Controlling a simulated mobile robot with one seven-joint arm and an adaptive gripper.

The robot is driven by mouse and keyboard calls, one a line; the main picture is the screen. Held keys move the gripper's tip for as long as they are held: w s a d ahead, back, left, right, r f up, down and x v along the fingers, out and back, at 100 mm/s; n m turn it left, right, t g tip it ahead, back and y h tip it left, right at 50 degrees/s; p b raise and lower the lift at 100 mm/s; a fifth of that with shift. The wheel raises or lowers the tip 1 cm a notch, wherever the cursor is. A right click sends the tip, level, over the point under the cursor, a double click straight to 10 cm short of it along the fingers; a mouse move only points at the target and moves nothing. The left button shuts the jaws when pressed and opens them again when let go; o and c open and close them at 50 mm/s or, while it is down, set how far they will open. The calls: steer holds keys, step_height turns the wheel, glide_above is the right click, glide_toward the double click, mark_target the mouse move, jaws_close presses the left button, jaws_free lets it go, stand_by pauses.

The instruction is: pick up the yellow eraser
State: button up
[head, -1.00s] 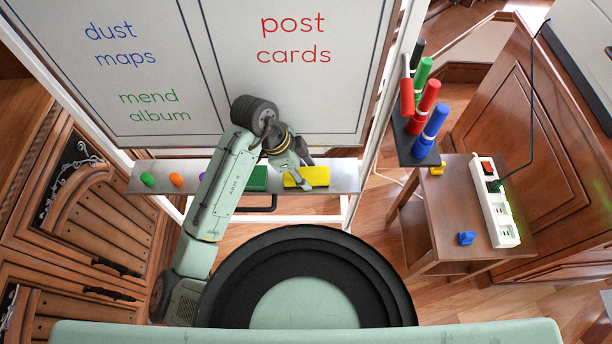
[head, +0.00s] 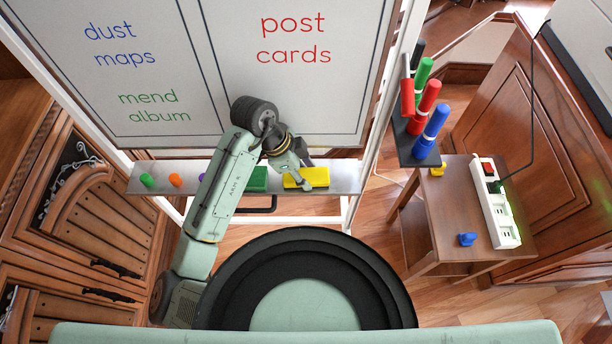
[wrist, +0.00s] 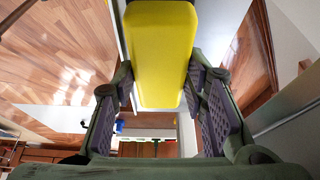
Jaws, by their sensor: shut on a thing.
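The yellow eraser (head: 312,177) is a long block at the right part of the whiteboard's ledge (head: 345,178) in the head view.
A green eraser (head: 257,179) lies on the ledge just left of the yellow one. Orange (head: 175,179) and green (head: 147,179) pieces lie farther left. The whiteboard (head: 300,100) stands close behind. A side table (head: 455,215) with a power strip (head: 495,205) is at right.

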mark_target(312, 174)
steer(key=shift+r, duration=0.15)
step_height(312, 174, up, 4)
steer(key=p, duration=0.3)
steer(key=s+d+r+p, duration=0.1)
steer(key=s+d, duration=0.9)
steer(key=s, duration=0.2)
steer(key=shift+s+r+p, duration=0.15)
steer(key=shift+p, duration=0.15)
steer(key=shift+d, duration=0.1)
steer(key=o, duration=0.6)
steer(key=c, duration=0.5)
